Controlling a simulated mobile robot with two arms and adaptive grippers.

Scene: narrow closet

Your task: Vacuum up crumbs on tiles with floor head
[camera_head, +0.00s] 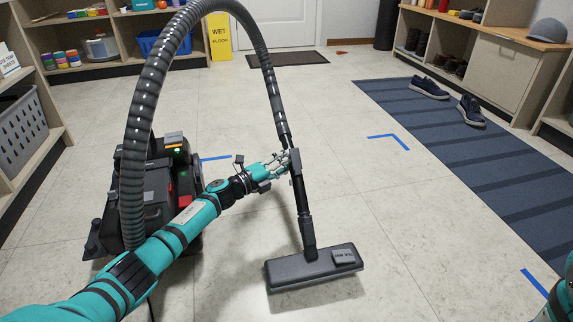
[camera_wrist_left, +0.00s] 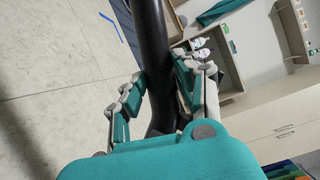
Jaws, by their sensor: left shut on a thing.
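My left gripper (camera_head: 284,165) is shut on the black vacuum wand (camera_head: 301,200), gripping it partway up. In the left wrist view, the gripper's fingers (camera_wrist_left: 160,95) lie on both sides of the dark wand (camera_wrist_left: 152,40). The wand runs down to the wide dark grey floor head (camera_head: 300,271) on the pale tiles (camera_head: 400,280). A ribbed grey hose (camera_head: 140,110) arches from the wand's top to the dark vacuum body (camera_head: 160,195), which stands behind my left arm. I cannot make out crumbs on the tiles. My right gripper is out of view; only a bit of that arm shows at the lower right.
A blue striped runner (camera_head: 470,150) with dark shoes (camera_head: 430,88) lies at the right. Blue tape marks (camera_head: 390,137) sit on the tiles. Shelves line both sides. A yellow wet floor sign (camera_head: 220,38) and a dark doormat (camera_head: 287,58) are at the back. The middle floor is clear.

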